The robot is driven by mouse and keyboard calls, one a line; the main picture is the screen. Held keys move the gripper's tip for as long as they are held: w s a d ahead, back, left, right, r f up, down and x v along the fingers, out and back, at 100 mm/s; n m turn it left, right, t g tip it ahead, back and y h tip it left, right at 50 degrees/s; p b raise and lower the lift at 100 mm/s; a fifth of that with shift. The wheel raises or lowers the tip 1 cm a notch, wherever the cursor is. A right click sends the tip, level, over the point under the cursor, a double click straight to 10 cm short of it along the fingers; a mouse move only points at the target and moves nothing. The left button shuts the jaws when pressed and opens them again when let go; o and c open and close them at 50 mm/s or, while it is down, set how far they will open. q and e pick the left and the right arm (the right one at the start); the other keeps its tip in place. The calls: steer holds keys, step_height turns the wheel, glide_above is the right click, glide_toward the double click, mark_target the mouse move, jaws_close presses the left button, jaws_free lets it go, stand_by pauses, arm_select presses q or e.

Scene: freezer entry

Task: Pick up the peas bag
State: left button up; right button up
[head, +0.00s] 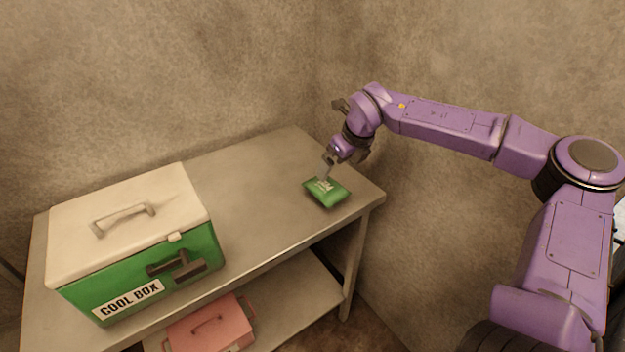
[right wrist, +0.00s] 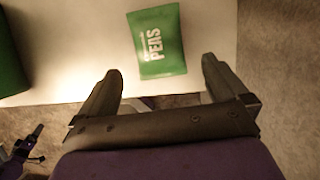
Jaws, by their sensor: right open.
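The peas bag (head: 329,194) is a small green pillow pack lying flat on the table near its right corner. In the right wrist view the bag (right wrist: 158,44) shows its white PEAS lettering, beyond and roughly between the two fingertips. My right gripper (head: 328,170) is just above the bag's far side in the head view, pointing down. In the right wrist view the gripper (right wrist: 160,78) is open with nothing between its fingers. The bag appears apart from the fingers; the exact gap cannot be told.
A green cool box (head: 134,275) with a closed white lid stands on the left of the table (head: 262,165). A pink box (head: 210,325) sits on the lower shelf (head: 290,300). Walls rise behind and right of the table. The tabletop between cool box and bag is clear.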

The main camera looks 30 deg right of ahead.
mark_target(328, 184)
steer(key=x, duration=0.3)
steer(key=p+x, duration=0.1)
steer(key=x, duration=0.2)
steer(key=p+x, duration=0.1)
steer(key=x, duration=0.2)
steer(key=shift+s+a, duration=0.1)
steer(key=shift+a, duration=0.15)
steer(key=shift+d+f, duration=0.1)
steer(key=shift+f, duration=0.4)
steer(key=c, duration=1)
